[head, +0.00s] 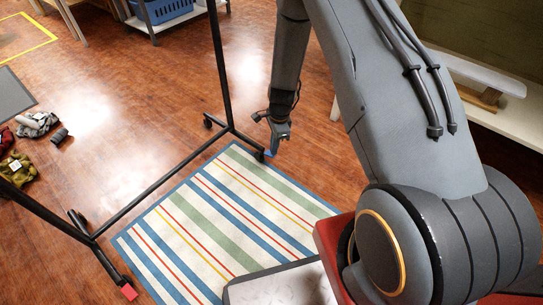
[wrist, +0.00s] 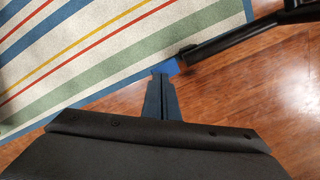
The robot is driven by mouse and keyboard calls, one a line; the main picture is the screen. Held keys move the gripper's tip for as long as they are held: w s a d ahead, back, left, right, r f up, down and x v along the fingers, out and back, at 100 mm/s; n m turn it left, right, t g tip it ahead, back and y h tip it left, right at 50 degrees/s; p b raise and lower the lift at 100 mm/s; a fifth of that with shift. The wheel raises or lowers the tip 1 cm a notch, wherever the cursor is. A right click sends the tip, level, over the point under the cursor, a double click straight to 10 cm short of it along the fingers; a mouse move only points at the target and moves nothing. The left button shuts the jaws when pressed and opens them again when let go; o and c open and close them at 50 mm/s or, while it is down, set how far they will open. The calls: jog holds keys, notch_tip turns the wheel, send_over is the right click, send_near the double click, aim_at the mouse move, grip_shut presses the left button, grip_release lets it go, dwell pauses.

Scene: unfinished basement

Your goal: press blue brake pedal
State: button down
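The blue brake pedal (wrist: 172,67) is a small blue tab at the caster end of a black rack's foot, beside the striped rug's corner. In the head view the blue pedal (head: 268,153) is mostly hidden by my gripper (head: 276,145), which points down over it. In the wrist view my gripper's fingers (wrist: 160,74) are together with nothing seen between them. Their tips overlap the near-left edge of the pedal. I cannot tell whether they touch it or are just above it.
The black rack (head: 160,190) stands partly over the striped rug (head: 225,225). A red pedal (head: 129,292) is on its near caster. Clothes (head: 38,124) lie on the floor at left. A white shelf (head: 500,115) stands at right.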

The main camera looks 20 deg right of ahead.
dwell(0.3)
jog(key=shift+f+b, duration=0.45)
jog(key=shift+f, duration=0.8)
jog(key=shift+d, duration=0.1)
jog(key=d, duration=0.1)
jog(key=d+r+p, duration=0.1)
jog(key=shift+d, duration=0.4)
notch_tip(320, 180, up, 8)
jog(key=p, duration=0.3)
jog(key=shift+d+p, duration=0.35)
jog(key=shift+d, duration=0.05)
jog(key=shift+f, duration=0.1)
